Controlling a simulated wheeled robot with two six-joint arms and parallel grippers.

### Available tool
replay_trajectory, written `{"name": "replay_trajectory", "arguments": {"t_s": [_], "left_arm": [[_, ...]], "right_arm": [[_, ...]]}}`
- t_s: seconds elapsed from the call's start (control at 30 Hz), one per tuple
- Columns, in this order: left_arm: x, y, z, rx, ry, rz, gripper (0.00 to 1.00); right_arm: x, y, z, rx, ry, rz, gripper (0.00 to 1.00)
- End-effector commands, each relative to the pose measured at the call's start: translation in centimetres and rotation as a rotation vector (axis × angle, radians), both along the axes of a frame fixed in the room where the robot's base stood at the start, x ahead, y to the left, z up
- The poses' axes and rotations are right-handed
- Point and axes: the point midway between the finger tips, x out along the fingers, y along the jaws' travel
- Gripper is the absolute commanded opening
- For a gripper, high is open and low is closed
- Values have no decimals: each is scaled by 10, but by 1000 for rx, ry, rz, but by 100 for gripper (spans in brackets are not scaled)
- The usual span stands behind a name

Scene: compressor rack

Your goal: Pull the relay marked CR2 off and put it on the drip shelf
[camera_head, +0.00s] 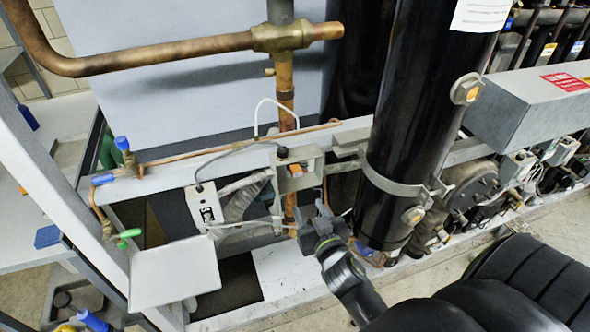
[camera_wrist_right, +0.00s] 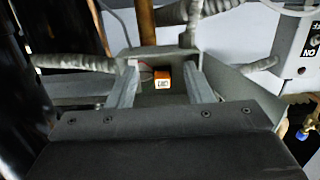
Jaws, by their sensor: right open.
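A small orange relay (camera_head: 296,170) sits in an open grey box on the rack; it also shows in the right wrist view (camera_wrist_right: 161,78), with a pale label too small to read. My right gripper (camera_head: 313,217) is open, below and in front of that box in the head view. In the right wrist view its two fingers stand left and right of the relay, apart from it, with nothing between them gripped. A flat pale plate, seemingly the drip shelf (camera_head: 175,272), is at the lower left and bare. My left gripper is out of view.
A black cylinder (camera_head: 425,110) stands just right of the relay box. A white switch box (camera_head: 204,209) hangs to its left with cables. A copper pipe (camera_head: 150,54) crosses above. Blue and green valve handles (camera_head: 128,234) stand near the plate.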

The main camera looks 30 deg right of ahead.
Motion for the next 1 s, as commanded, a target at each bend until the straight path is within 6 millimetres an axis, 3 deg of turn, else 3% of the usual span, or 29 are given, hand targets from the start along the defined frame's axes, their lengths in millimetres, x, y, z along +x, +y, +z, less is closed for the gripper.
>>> {"name": "replay_trajectory", "arguments": {"t_s": [0.1, 0.23, 0.67, 1.0], "left_arm": [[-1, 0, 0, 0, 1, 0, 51], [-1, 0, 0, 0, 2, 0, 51], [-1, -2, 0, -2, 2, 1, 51], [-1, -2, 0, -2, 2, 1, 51]], "right_arm": [[0, 1, 30, 0, -65, -4, 46], [-1, 1, 45, -1, -98, -6, 46], [0, 1, 47, -1, -104, -5, 46], [36, -7, 47, -3, -104, -4, 46]]}}
